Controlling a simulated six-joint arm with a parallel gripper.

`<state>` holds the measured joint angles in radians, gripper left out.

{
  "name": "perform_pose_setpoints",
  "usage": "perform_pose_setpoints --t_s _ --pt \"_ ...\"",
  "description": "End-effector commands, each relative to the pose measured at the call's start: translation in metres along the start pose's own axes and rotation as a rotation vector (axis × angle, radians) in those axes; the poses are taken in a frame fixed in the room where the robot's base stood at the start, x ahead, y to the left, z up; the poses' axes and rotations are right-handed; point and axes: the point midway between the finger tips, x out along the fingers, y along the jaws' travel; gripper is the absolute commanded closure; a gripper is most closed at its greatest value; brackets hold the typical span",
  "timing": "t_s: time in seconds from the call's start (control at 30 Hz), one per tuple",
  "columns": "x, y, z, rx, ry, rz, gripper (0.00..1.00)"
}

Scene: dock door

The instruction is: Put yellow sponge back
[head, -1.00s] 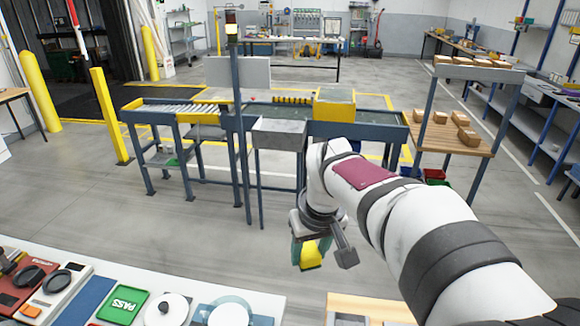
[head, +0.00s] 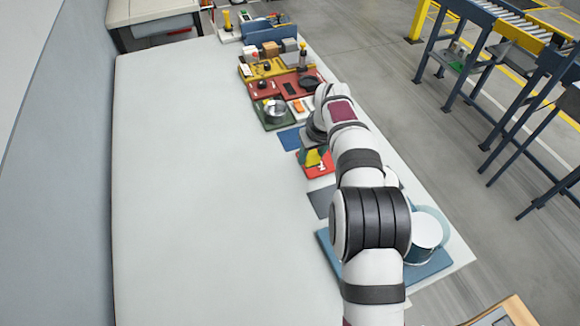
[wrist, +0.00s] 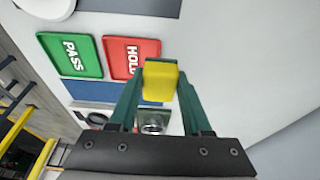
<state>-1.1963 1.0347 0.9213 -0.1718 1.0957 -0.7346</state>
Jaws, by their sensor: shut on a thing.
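My gripper (wrist: 160,92) is shut on a yellow sponge (wrist: 161,78), held between its green fingers. In the head view the sponge (head: 312,158) is a small yellow patch below my wrist, over the right side of the long white table (head: 200,180). In the wrist view the sponge is in front of the red HOLD plate's (wrist: 117,58) right-hand edge. The green PASS plate (wrist: 68,55) lies left of that plate. I cannot tell the sponge's height above the table.
A blue mat (head: 290,139) and a grey mat (head: 321,202) lie nearby. A green tray (head: 267,121) holds a metal bowl. A blue tray (head: 336,264) with a white round object is nearer me. The table's left and middle are clear. A conveyor (head: 515,35) stands beyond the right edge.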

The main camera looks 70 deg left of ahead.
Motion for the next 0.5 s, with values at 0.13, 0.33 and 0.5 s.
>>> perform_pose_setpoints --t_s 0.13,0.33,0.5 --pt "0.034 -0.030 -0.021 -0.002 0.000 0.000 1.00" --pt "0.052 -0.044 -0.032 0.002 -0.001 0.001 1.00" --pt "0.081 -0.044 -0.023 0.003 -0.004 0.000 1.00"
